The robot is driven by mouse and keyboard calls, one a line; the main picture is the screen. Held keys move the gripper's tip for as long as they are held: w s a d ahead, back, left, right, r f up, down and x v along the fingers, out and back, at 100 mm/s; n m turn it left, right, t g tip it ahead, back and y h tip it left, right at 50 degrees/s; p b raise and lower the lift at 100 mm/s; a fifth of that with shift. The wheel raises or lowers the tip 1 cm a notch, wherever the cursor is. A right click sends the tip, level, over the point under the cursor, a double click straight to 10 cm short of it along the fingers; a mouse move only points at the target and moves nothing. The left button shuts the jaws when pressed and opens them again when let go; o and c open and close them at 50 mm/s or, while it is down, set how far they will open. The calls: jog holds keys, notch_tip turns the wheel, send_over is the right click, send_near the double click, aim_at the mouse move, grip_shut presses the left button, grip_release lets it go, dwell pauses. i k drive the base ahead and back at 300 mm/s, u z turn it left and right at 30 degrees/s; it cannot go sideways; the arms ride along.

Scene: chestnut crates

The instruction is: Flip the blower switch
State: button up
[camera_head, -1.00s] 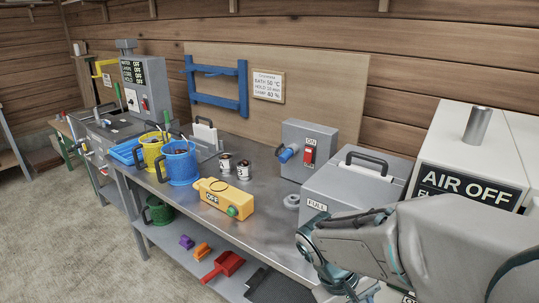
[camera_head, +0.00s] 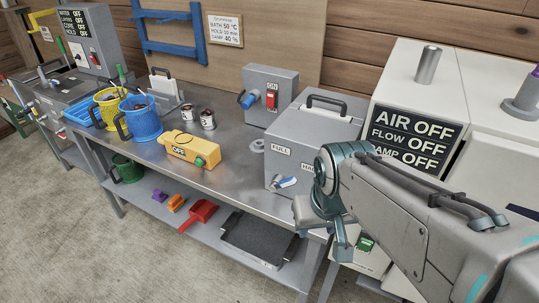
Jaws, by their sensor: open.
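A grey switch box (camera_head: 257,83) stands at the back of the bench, with a red rocker switch (camera_head: 271,98) and a blue plug or knob on its front. I cannot read a blower label on it. A white cabinet (camera_head: 392,68) on the right has a dark display (camera_head: 413,138) reading AIR OFF, FLOW OFF, LAMP OFF. A small green part (camera_head: 365,243) shows low on its front, partly behind my arm. My gripper (camera_head: 324,228) is open, at the bench's right front corner, in front of a grey lidded box (camera_head: 316,128). It appears empty; its fingers are partly hidden.
The lidded box has a FULL label and a blue-and-white piece on its front. A yellow box (camera_head: 181,142) marked OFF, blue bucket (camera_head: 143,122) and yellow bucket (camera_head: 105,98) stand on the metal bench (camera_head: 223,168). The floor (camera_head: 70,245) is clear at front left.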

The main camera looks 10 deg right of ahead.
aim_at(366, 245)
jog(key=z, duration=1.1)
jog(key=k, duration=0.9)
jog(key=u, duration=0.95)
jog(key=i, duration=0.5)
